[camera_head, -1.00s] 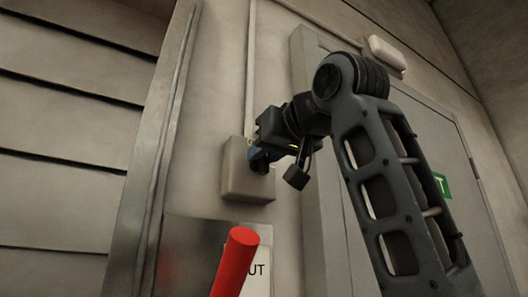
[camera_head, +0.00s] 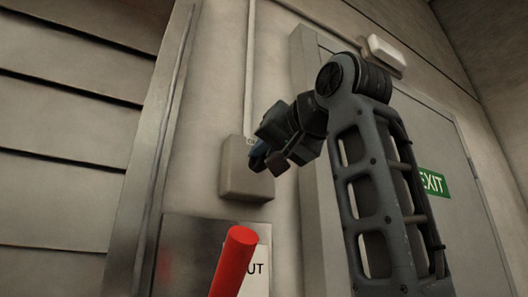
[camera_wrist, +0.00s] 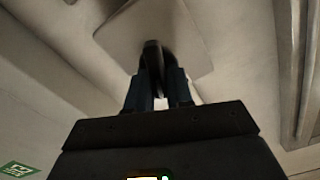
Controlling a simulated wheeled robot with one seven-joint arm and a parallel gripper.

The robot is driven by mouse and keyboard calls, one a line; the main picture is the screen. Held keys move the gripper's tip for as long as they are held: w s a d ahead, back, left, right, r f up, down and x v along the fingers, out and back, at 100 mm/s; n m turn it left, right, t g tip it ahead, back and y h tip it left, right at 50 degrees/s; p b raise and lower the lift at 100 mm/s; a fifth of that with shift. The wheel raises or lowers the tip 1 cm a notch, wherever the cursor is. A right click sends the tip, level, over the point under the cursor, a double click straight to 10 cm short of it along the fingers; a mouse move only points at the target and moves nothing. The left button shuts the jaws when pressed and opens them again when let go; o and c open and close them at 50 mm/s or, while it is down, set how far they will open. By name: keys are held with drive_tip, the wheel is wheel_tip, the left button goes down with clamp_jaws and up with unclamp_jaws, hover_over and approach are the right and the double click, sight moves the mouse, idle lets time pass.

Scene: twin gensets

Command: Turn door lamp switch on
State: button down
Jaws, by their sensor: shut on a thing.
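The door lamp switch is a beige box (camera_head: 246,184) on the wall left of the door, at the end of a thin vertical conduit. In the wrist view the box (camera_wrist: 190,35) fills the top middle, and its black knob (camera_wrist: 152,56) stands out from its face. My gripper (camera_head: 258,158) is at the front of the box. In the wrist view the blue fingers of my gripper (camera_wrist: 158,82) are closed around the knob, one on each side. The head view hides the knob behind the gripper. The pale oblong lamp (camera_head: 386,54) is above the door; I cannot tell if it is lit.
The grey door (camera_head: 425,130) with a green EXIT sign (camera_head: 433,183) is right of the switch, partly behind my arm. A red cylinder (camera_head: 234,262) rises in the foreground below the box, before a metal panel (camera_head: 185,245). Louvred slats fill the left.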

drive_tip(key=m, duration=0.6)
drive_tip(key=shift+w+d+f+m, duration=0.15)
drive_tip(key=shift+d+f+m, duration=0.05)
drive_tip(key=shift+d+m, duration=0.1)
drive_tip(key=m, duration=0.4)
drive_tip(key=f+m, duration=0.1)
drive_tip(key=m, duration=0.1)
drive_tip(key=shift+w+m, duration=0.1)
drive_tip(key=shift+m, duration=0.2)
drive_tip(key=shift+d, duration=0.1)
drive_tip(key=c, duration=1.1)
unclamp_jaws()
drive_tip(key=b+v, duration=0.2)
drive_tip(key=v, duration=0.5)
drive_tip(key=shift+s+d+b, duration=0.2)
drive_tip(key=shift+s+b, duration=0.1)
drive_tip(key=shift+s, duration=0.05)
